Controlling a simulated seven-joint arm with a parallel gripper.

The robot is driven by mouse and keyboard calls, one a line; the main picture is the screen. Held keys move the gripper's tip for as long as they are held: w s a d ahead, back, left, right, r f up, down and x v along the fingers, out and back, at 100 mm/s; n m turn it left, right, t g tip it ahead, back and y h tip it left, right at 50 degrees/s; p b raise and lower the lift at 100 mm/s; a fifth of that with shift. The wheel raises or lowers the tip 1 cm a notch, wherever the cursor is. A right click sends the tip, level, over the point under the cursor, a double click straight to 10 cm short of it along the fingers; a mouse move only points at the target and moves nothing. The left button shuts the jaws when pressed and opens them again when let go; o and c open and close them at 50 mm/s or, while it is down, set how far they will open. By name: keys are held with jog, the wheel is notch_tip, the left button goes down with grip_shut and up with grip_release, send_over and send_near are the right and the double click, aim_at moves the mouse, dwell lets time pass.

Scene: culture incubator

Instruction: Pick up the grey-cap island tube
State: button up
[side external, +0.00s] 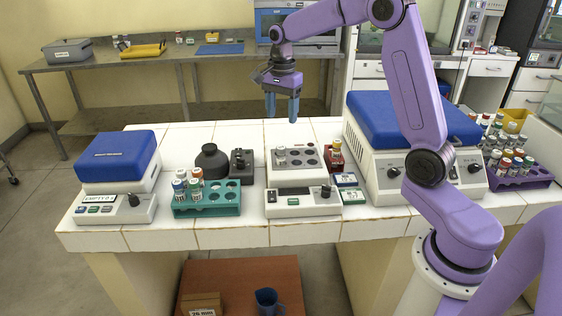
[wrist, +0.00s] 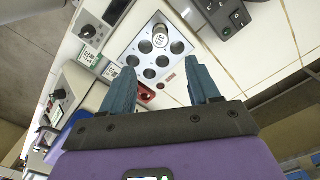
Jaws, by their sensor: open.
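A tube with a greyish cap (side external: 281,153) stands in one hole of the grey metal block (side external: 305,159) on the white dry-bath unit, mid bench. In the wrist view the tube (wrist: 161,38) sits in the hole at the block's far end, its label towards the camera; the block's other visible holes are empty. My gripper (side external: 282,113) is open and empty, fingers down, above and slightly behind the block in the side view. In the wrist view the gripper's fingers (wrist: 162,82) are spread either side of the block, with the tube beyond their tips.
A red holder with a tube (side external: 334,156) stands right of the block. Blue-lidded machines (side external: 117,157) flank the bench.

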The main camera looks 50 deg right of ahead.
aim_at(281, 147)
notch_tip(281, 147, down, 14)
jog(key=shift+a+f, duration=0.1)
jog(key=shift+a, duration=0.05)
dwell(0.5)
jog(key=c, duration=1.1)
